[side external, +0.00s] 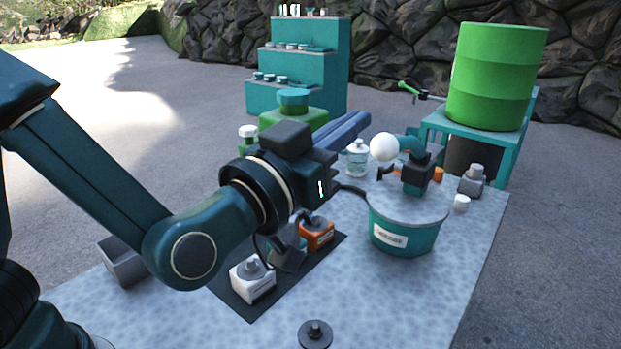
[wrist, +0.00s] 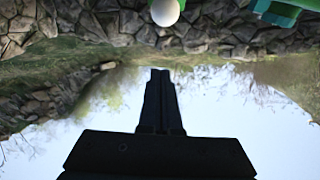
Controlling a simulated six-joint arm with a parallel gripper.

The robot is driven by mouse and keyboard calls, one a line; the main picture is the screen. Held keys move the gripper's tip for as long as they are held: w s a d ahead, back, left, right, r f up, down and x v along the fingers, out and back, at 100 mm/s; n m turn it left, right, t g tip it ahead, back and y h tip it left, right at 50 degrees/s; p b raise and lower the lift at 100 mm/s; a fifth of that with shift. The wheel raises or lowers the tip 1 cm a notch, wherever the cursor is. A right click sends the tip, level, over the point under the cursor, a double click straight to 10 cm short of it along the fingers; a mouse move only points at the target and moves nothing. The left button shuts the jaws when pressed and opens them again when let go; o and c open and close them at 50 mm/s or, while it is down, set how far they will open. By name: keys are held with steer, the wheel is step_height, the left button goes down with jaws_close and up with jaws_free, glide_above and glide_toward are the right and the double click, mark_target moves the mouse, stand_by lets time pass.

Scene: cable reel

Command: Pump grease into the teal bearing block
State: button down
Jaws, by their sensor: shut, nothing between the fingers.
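The grease pump is a teal bucket (side external: 407,238) with a grey lid and a dark pump head (side external: 417,178). Its teal lever ends in a white ball knob (side external: 383,147), which also shows at the top edge of the wrist view (wrist: 165,11). My gripper (side external: 328,163) is left of the knob, apart from it. Its fingers (wrist: 160,75) are shut and empty. The teal bearing block (side external: 287,256) sits on a dark mat between a white block (side external: 252,279) and an orange block (side external: 317,233). A dark hose runs from the pump behind my gripper; its end is partly hidden.
A grey bin (side external: 122,262) and a dark round part (side external: 315,334) are on the table. A clear bottle (side external: 357,158) and a small grey fitting (side external: 471,180) stand near the pump. A green drum (side external: 495,80) and teal shelves (side external: 297,65) are behind. The front right table is clear.

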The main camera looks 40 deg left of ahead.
steer(key=r, duration=0.1)
glide_above(378, 145)
steer(key=w, duration=0.1)
steer(key=shift+a+r, duration=0.1)
steer(key=shift+r, duration=0.05)
steer(key=f, duration=0.2)
steer(key=shift+s+f, duration=0.3)
steer(key=shift+s, duration=0.1)
steer(key=shift+s+f, duration=0.15)
steer(key=shift+f, duration=0.55)
steer(key=shift+f, duration=0.1)
steer(key=shift+s+f, duration=0.3)
steer(key=shift+f, duration=0.25)
steer(key=shift+s+f, duration=0.25)
steer(key=shift+f, duration=0.3)
step_height(378, 145, down, 11)
steer(key=s, duration=0.1)
steer(key=shift+s, duration=0.35)
